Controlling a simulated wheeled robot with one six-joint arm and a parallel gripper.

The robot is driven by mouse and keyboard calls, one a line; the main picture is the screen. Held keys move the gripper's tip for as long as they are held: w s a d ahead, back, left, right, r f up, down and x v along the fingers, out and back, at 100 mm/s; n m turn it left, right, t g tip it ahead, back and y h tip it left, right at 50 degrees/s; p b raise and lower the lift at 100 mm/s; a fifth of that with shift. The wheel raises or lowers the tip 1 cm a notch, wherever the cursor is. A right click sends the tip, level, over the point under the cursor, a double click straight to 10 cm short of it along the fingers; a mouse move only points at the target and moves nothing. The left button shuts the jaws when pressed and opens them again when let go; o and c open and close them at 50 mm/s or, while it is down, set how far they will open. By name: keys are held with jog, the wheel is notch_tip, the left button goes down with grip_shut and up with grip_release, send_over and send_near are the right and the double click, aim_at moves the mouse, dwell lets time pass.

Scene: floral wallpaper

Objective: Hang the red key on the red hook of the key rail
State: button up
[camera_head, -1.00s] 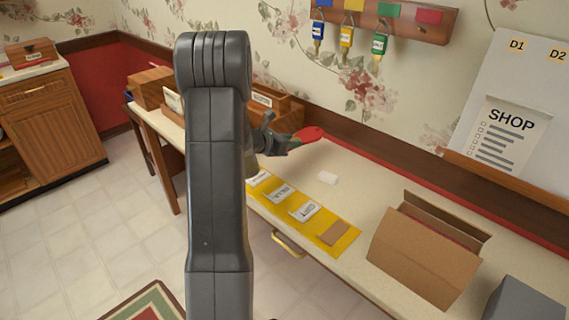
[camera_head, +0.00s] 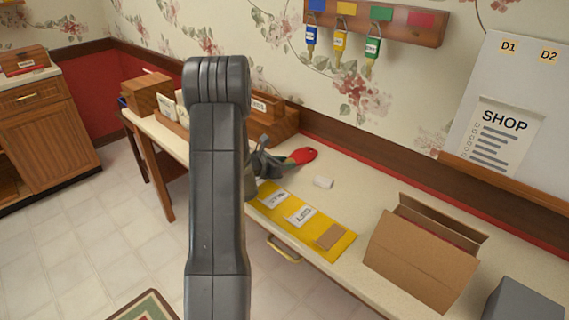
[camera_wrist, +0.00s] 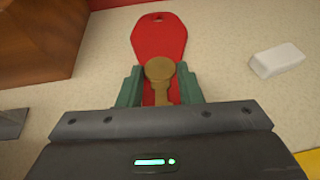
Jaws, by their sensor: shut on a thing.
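The red key (camera_head: 302,155) is in my gripper (camera_head: 284,160), low above the worktop in the head view. In the wrist view the key's red tag (camera_wrist: 159,38) points away from my gripper (camera_wrist: 159,88), and its brass part (camera_wrist: 160,78) lies between the greenish fingers. The key rail (camera_head: 390,28) is on the wall, up and to the right of my gripper. Its red patch (camera_head: 421,19) is at the right end with no key under it. Whatever hook is there is too small to make out.
Blue (camera_head: 311,36), yellow (camera_head: 340,40) and green (camera_head: 372,46) keys hang from the rail. A white block (camera_head: 323,182), a yellow mat (camera_head: 325,255) and an open cardboard box (camera_head: 420,262) are on the worktop. A wooden organiser (camera_head: 283,120) stands behind my gripper.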

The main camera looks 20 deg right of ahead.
jog(key=shift+f, duration=0.3)
jog(key=o, duration=1)
jog(key=shift+r, duration=0.1)
jog(key=shift+o, duration=0.2)
jog(key=shift+r+p, duration=0.15)
jog(key=shift+p, duration=0.4)
jog(key=v, duration=0.9)
jog(key=b+v, duration=0.1)
jog(key=v, duration=0.3)
jog(key=shift+s+a+r, duration=0.15)
jog(key=shift+s+r, duration=0.1)
jog(key=shift+s, duration=0.2)
jog(key=x, duration=1.3)
jog(key=shift+w+f, duration=0.35)
jog(key=shift+w, duration=0.05)
jog(key=shift+w+d+f, duration=0.1)
jog(key=shift+d+f, duration=0.1)
jog(key=shift+d, duration=0.05)
jog(key=shift+a+r, duration=0.1)
